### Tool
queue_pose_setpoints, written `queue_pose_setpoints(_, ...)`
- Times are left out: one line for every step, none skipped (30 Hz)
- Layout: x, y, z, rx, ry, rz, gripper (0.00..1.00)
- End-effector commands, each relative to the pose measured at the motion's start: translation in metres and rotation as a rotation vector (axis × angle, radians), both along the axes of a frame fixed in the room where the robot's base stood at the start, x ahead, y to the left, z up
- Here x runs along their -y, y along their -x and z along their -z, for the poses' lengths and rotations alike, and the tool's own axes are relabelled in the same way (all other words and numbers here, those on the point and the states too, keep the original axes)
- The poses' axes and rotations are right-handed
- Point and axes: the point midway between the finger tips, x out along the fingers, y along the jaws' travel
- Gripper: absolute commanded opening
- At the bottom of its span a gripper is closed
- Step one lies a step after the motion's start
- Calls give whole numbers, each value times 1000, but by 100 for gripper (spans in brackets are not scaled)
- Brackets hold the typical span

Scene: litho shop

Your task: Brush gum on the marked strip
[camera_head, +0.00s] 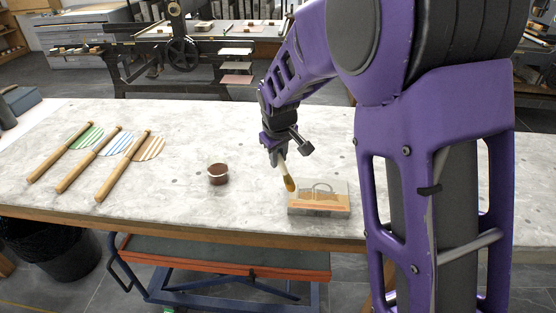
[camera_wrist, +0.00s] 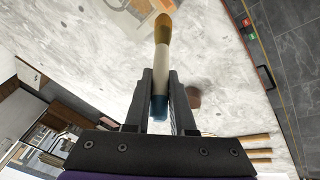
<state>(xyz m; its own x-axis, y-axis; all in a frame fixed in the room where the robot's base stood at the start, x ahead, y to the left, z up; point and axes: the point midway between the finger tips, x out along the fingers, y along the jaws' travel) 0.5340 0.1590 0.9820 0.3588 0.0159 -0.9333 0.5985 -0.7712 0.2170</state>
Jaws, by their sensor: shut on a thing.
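My gripper (camera_head: 280,154) is shut on a brush (camera_head: 289,181), which hangs bristles down and slightly tilted. In the wrist view the brush (camera_wrist: 161,62) sits between the two fingers (camera_wrist: 160,82), with a blue end, pale middle and golden-brown tip. A grey slab-like stone (camera_head: 320,211) lies on the table below and right of the brush. Its top has an orange area (camera_head: 335,202) and a grey arch-shaped drawing; I cannot tell which part is the marked strip. The brush tip is close to the stone's left back corner, seemingly just above it; contact is unclear.
Bare marble tabletop (camera_head: 185,195) surrounds the cup. A black bin (camera_head: 55,262) stands below the table.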

Motion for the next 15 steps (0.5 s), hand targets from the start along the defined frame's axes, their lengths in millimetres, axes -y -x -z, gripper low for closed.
queue_pose_setpoints(0, -1, -9, 1, -1, 0, 0)
queue_pose_setpoints(0, -1, -11, 1, 0, 1, 0)
queue_pose_setpoints(0, -1, -15, 2, -1, 1, 0)
queue_pose_setpoints(0, -2, -17, 2, -1, 1, 0)
queue_pose_setpoints(0, -2, -20, 2, -1, 1, 0)
queue_pose_setpoints(0, -2, -22, 2, -1, 1, 0)
queue_pose_setpoints(0, -2, -23, 2, -1, 1, 0)
queue_pose_setpoints(0, -2, -24, 2, -1, 1, 0)
queue_pose_setpoints(0, -2, -24, 2, -1, 1, 0)
queue_pose_setpoints(0, -2, -25, 2, -1, 1, 0)
queue_pose_setpoints(0, -2, -24, 2, -1, 1, 0)
queue_pose_setpoints(0, -2, -24, 2, -1, 1, 0)
queue_pose_setpoints(0, -2, -24, 1, 0, 1, 0)
queue_pose_setpoints(0, -2, -24, 1, 0, 1, 0)
queue_pose_setpoints(0, -2, -24, 1, 0, 1, 0)
